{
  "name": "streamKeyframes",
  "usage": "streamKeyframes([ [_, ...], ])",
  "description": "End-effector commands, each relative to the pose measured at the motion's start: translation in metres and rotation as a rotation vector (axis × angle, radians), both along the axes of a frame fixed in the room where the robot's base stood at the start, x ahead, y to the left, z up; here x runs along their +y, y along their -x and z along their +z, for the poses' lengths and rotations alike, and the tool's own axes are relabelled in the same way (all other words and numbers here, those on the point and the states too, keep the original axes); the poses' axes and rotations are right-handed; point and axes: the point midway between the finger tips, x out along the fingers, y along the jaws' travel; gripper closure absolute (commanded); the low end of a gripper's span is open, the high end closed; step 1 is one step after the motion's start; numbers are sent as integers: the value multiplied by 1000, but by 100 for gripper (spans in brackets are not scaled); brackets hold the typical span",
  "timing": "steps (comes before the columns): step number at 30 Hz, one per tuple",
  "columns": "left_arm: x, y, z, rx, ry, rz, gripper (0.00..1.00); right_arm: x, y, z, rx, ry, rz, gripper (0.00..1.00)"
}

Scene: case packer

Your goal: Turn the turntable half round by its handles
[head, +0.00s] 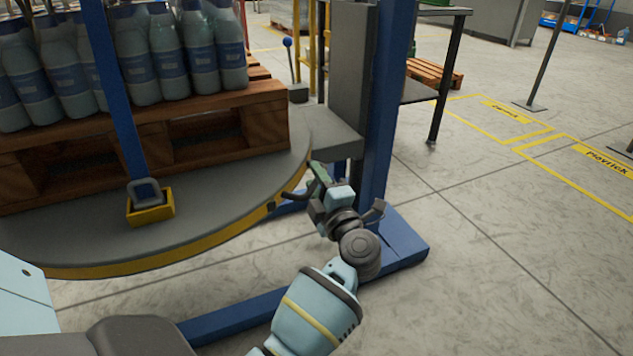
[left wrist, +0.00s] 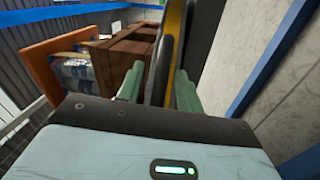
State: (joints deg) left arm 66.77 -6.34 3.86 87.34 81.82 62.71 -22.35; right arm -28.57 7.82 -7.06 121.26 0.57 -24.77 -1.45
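The round grey turntable (head: 235,195) with a yellow rim fills the left of the head view. A grey loop stands in a yellow block (head: 150,210) on its top. My left gripper (head: 314,188) is at its right edge, beside a dark curved handle (head: 292,194) on the rim. In the left wrist view the two green fingers (left wrist: 158,92) stand apart, with a dark bar and yellow edge between them. I see no clear grip on the bar; its contact with the fingers is hard to make out. My right gripper is out of view.
A wooden pallet (head: 215,130) of several bottles (head: 165,55) rests on the turntable. A blue post (head: 385,110) and its foot stand just right of my left gripper. A thin blue bar (head: 122,85) crosses in front of the bottles.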

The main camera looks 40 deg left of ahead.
Motion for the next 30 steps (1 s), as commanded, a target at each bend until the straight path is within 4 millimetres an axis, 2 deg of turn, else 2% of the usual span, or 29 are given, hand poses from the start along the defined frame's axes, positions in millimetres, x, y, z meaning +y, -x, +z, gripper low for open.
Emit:
streamKeyframes([
  [1,0,0,0,0,0,0,67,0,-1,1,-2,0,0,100],
  [9,0,0,0,1,0,0,100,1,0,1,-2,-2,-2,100],
  [22,-2,6,0,2,0,-11,100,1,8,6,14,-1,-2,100],
  [26,-7,17,2,1,1,-36,100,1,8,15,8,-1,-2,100],
  [30,-13,37,4,4,1,-81,100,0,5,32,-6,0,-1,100],
])
